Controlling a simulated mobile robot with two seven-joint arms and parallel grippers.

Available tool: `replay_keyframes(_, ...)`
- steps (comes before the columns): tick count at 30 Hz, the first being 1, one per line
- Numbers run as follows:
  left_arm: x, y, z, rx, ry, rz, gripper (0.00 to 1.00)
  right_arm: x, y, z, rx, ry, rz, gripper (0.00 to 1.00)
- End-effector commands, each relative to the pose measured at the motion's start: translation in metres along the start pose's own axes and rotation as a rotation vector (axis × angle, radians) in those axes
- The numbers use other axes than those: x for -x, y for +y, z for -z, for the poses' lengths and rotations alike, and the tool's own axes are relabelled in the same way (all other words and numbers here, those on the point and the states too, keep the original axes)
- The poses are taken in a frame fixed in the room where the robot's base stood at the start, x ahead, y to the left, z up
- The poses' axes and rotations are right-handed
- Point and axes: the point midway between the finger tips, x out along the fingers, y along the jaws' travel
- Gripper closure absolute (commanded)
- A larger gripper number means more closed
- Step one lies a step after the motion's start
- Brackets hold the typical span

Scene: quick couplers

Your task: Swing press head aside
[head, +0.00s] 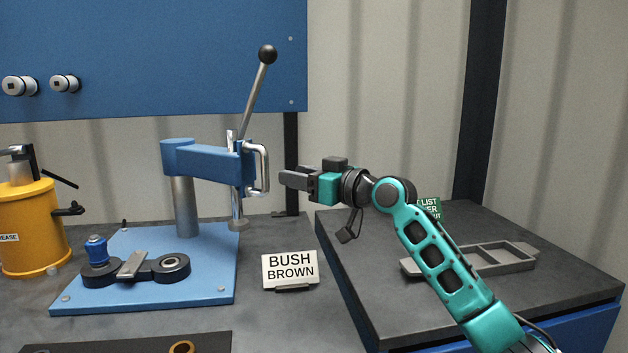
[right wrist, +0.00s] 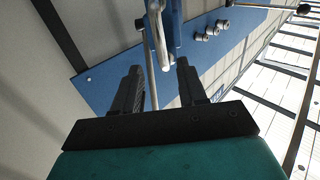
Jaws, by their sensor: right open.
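The press head (head: 205,160) is a blue arm on a grey column (head: 185,208) above a blue base plate (head: 215,262). A lever with a black ball knob (head: 267,54) rises from its right end. A silver bar handle (head: 263,168) is fixed to that end. My right gripper (head: 285,179) is open, just right of the handle in the head view, fingers pointing at it. In the right wrist view the handle (right wrist: 164,52) shows ahead, between the two spread fingers; they appear apart from it. My left gripper is not in view.
A sign reading BUSH BROWN (head: 290,270) stands on the bench below my right gripper. A yellow grease can (head: 32,225) stands at the left. A grey divided tray (head: 490,258) lies on the right bench behind my arm. Black rings (head: 172,267) sit on the base plate.

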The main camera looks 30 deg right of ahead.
Motion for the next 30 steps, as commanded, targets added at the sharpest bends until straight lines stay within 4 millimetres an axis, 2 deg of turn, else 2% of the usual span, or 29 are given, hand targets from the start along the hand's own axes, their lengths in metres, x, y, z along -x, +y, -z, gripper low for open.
replay_keyframes(3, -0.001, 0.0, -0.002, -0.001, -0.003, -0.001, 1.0, 0.019, 0.0, -0.001, 0.003, -0.003, -0.001, 0.58)
replay_keyframes(9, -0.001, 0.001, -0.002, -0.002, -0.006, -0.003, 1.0, 0.034, 0.0, -0.001, 0.0, -0.002, 0.001, 0.58)
replay_keyframes(26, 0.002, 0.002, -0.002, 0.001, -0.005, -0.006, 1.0, 0.035, 0.0, 0.001, 0.0, 0.0, 0.001, 0.58)
replay_keyframes(30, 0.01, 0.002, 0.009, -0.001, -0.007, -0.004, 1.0, 0.035, 0.0, 0.018, 0.0, 0.001, 0.001, 0.58)
